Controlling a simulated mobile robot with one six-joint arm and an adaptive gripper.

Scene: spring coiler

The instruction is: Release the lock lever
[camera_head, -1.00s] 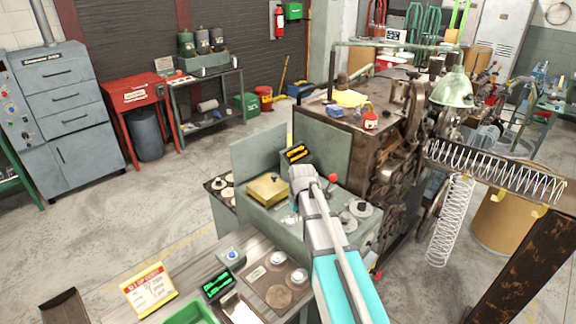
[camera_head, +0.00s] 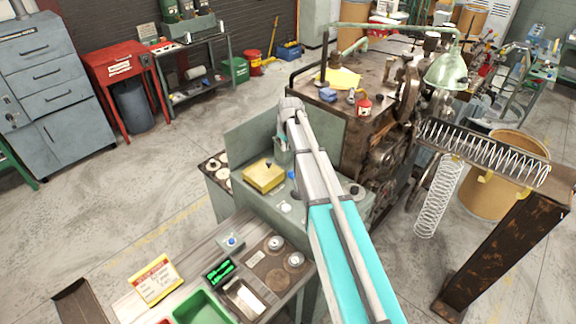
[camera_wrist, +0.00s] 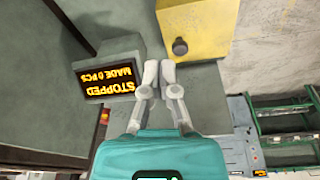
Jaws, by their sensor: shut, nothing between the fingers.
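In the wrist view my gripper (camera_wrist: 159,75) has its two grey fingers together and empty. Its tips are between a grey display box (camera_wrist: 125,52) and a yellow block with a dark knob (camera_wrist: 195,30). The display reads "STOPPED MADE 0 PCS" in amber. In the head view the yellow block (camera_head: 264,176) lies on the green machine bench, just left of my arm. I cannot make out the lock lever in either current view. A red-knobbed lever shown earlier right of my arm is now hidden in the head view, probably behind the arm.
An upright green panel (camera_head: 325,158) stands behind the bench beside the rusty coiler machine (camera_head: 375,125). A spring trough (camera_head: 485,160) is to the right. A front table holds a green tray (camera_head: 203,308) and a yellow sign (camera_head: 156,280). Open floor lies left.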

